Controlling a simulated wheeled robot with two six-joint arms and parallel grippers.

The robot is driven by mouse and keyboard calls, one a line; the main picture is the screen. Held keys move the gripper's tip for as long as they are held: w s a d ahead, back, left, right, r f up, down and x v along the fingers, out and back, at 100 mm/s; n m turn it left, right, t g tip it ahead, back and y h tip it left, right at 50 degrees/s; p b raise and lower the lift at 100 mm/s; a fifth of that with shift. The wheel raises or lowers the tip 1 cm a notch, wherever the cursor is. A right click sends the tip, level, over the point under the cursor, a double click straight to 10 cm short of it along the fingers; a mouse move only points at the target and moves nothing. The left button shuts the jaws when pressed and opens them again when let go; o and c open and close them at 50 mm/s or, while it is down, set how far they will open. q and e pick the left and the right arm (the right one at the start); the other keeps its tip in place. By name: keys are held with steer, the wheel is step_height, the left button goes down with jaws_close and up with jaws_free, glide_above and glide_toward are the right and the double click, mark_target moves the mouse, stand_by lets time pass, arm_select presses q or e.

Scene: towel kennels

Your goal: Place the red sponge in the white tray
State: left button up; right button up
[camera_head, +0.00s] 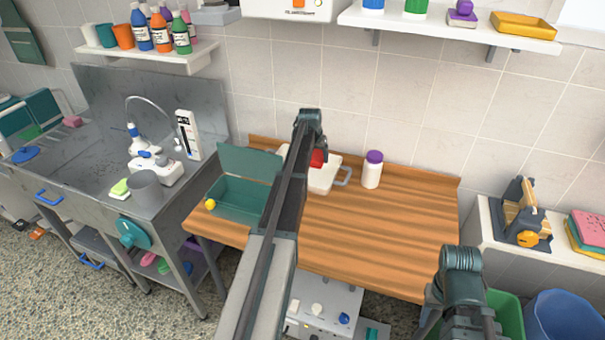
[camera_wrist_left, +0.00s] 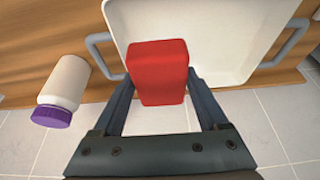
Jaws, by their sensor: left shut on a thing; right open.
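The red sponge (camera_wrist_left: 158,72) is a block held between the two fingers of my left gripper (camera_wrist_left: 160,90). In the head view the sponge (camera_head: 318,157) shows as a small red patch, partly hidden by my left arm. The white tray (camera_head: 326,180) with grey handles is at the back of the wooden table, partly hidden by that arm. In the left wrist view the sponge overlaps the tray (camera_wrist_left: 240,40); I cannot tell whether it touches it. My right gripper (camera_head: 447,292) is at the lower right, in front of the table, open, with its fingers hardly visible.
A white bottle with a purple lid (camera_head: 372,170) stands just right of the tray. A green open box (camera_head: 240,197) with a yellow ball (camera_head: 210,204) at its corner is to the left. The right part of the wooden table (camera_head: 400,220) is clear.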

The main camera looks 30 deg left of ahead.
arm_select(q)
steer(key=b, duration=0.6)
glide_above(317, 181)
steer(key=s, duration=0.1)
steer(key=shift+s+f, duration=0.1)
steer(key=shift+f, duration=3.05)
steer(key=shift+f, duration=0.1)
step_height(317, 181, down, 4)
steer(key=b, duration=0.3)
steer(key=shift+r+b, duration=0.25)
steer(key=shift+b, duration=0.15)
steer(key=shift+f, duration=0.2)
steer(key=o, duration=1.1)
steer(key=shift+r, duration=0.2)
